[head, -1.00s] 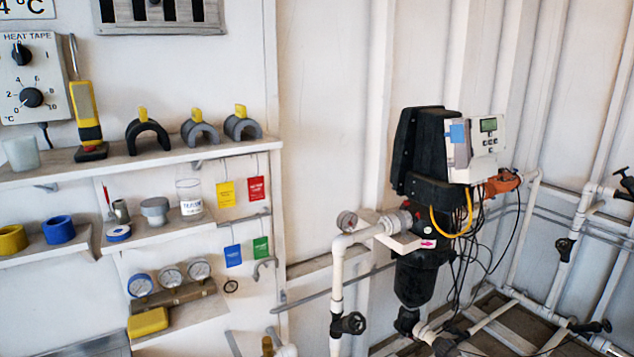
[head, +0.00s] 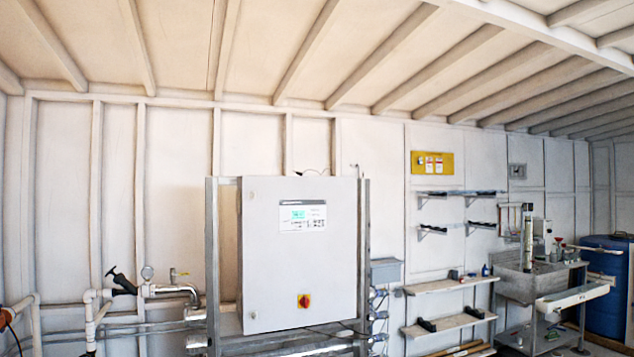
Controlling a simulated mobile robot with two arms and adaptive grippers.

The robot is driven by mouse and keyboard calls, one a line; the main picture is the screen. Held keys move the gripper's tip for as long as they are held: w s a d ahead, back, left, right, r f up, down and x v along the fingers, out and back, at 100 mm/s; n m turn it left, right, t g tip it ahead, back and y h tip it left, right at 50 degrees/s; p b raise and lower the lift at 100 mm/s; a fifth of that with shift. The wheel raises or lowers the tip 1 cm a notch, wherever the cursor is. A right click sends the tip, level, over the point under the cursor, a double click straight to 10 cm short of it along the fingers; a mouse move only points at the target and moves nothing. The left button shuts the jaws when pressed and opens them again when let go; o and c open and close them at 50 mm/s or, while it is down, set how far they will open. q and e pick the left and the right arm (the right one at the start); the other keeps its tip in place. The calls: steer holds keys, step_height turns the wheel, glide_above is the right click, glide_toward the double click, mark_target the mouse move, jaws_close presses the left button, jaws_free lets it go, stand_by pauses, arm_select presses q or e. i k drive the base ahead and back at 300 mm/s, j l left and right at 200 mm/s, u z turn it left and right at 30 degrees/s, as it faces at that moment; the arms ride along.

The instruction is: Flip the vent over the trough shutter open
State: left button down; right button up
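A long white trough-like channel (head: 572,298) juts from the front of a metal bench (head: 520,284) at the right. A small grey framed panel (head: 517,171) is on the wall above and behind the bench. It may be the vent with its shutter, but it is too small to tell whether it is open or shut. Neither of my grippers is in view.
A large grey control cabinet (head: 297,255) with a red-and-yellow switch stands at the centre on a metal frame. White pipes (head: 90,318) run at the left. Wall shelves (head: 447,285) hold small items right of the cabinet. A blue drum (head: 605,285) stands at the far right.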

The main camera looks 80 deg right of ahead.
mark_target(514, 172)
steer(key=z, duration=3.65)
steer(key=i+j+u, duration=0.25)
steer(key=i, duration=1.2)
steer(key=i+l+u, duration=0.25)
steer(key=i, duration=1.15)
steer(key=i+z, duration=0.35)
steer(key=i, duration=0.15)
steer(key=i+z, duration=0.35)
steer(key=i, duration=0.15)
steer(key=i+j+z, duration=0.2)
steer(key=i+z, duration=0.15)
steer(key=i+u, duration=0.1)
steer(key=i, duration=0.5)
steer(key=i+l+u, duration=0.1)
steer(key=i, duration=0.5)
steer(key=i+l+u, duration=0.1)
steer(key=i, duration=0.5)
steer(key=i+l+u, duration=0.15)
steer(key=i, duration=0.4)
steer(key=i+l+u, duration=0.15)
steer(key=i, duration=0.4)
steer(key=i+l+u, duration=0.15)
steer(key=i, duration=0.35)
steer(key=i+l+u, duration=0.15)
steer(key=i+l, duration=0.15)
steer(key=i, duration=0.2)
steer(key=i+l+u, duration=0.15)
steer(key=i+l, duration=0.15)
steer(key=i, duration=0.2)
